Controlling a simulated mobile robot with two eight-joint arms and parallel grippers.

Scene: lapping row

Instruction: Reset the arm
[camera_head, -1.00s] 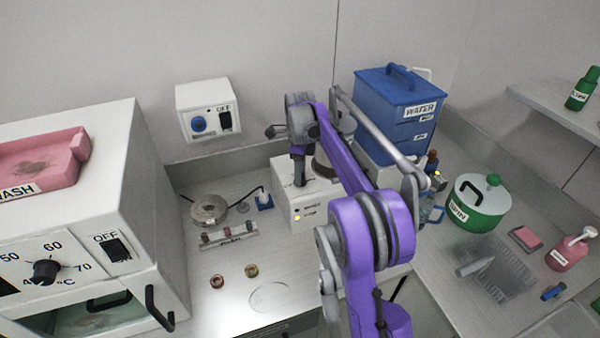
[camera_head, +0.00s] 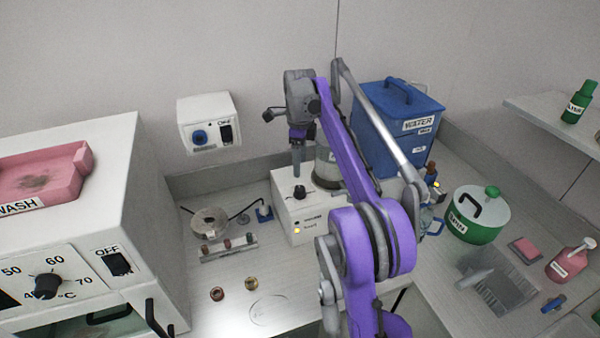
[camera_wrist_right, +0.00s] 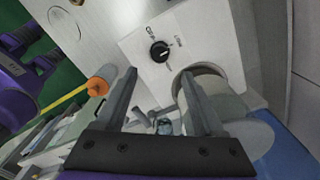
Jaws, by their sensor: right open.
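My right arm, purple and grey, rises from the bottom middle of the head view. It ends in the right gripper (camera_head: 297,168), which points down above the back of a white box (camera_head: 308,228) with a black knob (camera_head: 299,192) and a lit yellow lamp. In the right wrist view the two grey fingers of the right gripper (camera_wrist_right: 162,92) stand apart with nothing between them. The same knob (camera_wrist_right: 159,51), marked OFF and LOW, shows beyond the fingertips, apart from them. My left gripper is not in view.
A glass vessel (camera_head: 327,170) stands close beside the gripper. A blue WATER container (camera_head: 385,135) is behind my arm. A green-and-white pot (camera_head: 473,228) stands at right. A white WASH unit (camera_head: 110,200) fills the left. A small rack (camera_head: 228,248) and two rings lie on the counter.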

